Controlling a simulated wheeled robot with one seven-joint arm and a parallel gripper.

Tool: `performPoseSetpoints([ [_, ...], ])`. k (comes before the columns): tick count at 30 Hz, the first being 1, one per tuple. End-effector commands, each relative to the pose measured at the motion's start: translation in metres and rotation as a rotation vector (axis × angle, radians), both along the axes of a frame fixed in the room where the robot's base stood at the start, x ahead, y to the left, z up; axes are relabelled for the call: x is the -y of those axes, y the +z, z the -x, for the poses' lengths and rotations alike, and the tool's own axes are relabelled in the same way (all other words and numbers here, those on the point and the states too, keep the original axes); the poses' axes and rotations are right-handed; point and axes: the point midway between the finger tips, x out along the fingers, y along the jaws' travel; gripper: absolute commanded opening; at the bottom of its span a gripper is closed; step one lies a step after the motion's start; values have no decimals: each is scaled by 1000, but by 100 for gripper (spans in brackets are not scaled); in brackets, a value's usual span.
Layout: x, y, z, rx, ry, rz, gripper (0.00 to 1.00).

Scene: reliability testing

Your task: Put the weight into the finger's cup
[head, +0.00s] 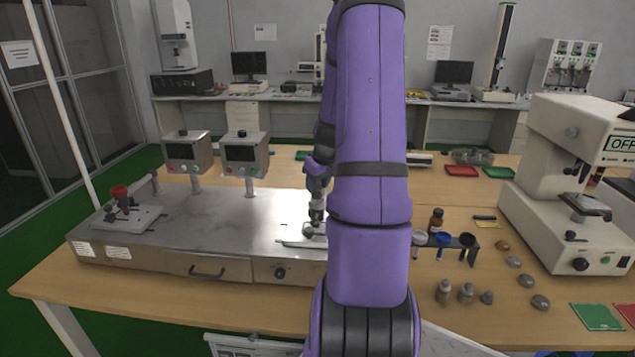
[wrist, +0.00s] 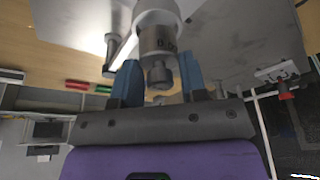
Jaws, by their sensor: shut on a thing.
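My gripper (head: 318,188) is over the metal tester table, partly hidden by my purple arm. In the wrist view its blue fingers (wrist: 160,70) stand on both sides of the knob of a grey metal weight (wrist: 158,42) with dark digits on its side. The gripper is shut on the weight. Just beyond the weight is a round, pale metal part (wrist: 158,12) that looks like the finger's cup. The weight lines up with it, but I cannot tell whether it sits inside or just above. In the head view this area is small and partly hidden.
The tester table (head: 230,225) carries two display boxes (head: 245,153) on posts and a red-knobbed fixture (head: 122,198) at left. Several loose weights (head: 466,293) and a small dark rack (head: 467,243) stand to the right. A white machine (head: 560,215) stands at far right.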

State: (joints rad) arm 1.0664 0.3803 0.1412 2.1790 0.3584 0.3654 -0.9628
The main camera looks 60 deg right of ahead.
Motion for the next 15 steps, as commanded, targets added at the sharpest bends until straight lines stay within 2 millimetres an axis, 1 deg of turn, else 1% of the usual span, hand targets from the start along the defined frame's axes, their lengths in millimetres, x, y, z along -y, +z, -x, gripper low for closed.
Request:
performPoseSetpoints([
  [6, 0, -6, 0, 0, 0, 0, 6],
  [15, 0, -6, 0, 1, 0, 0, 6],
])
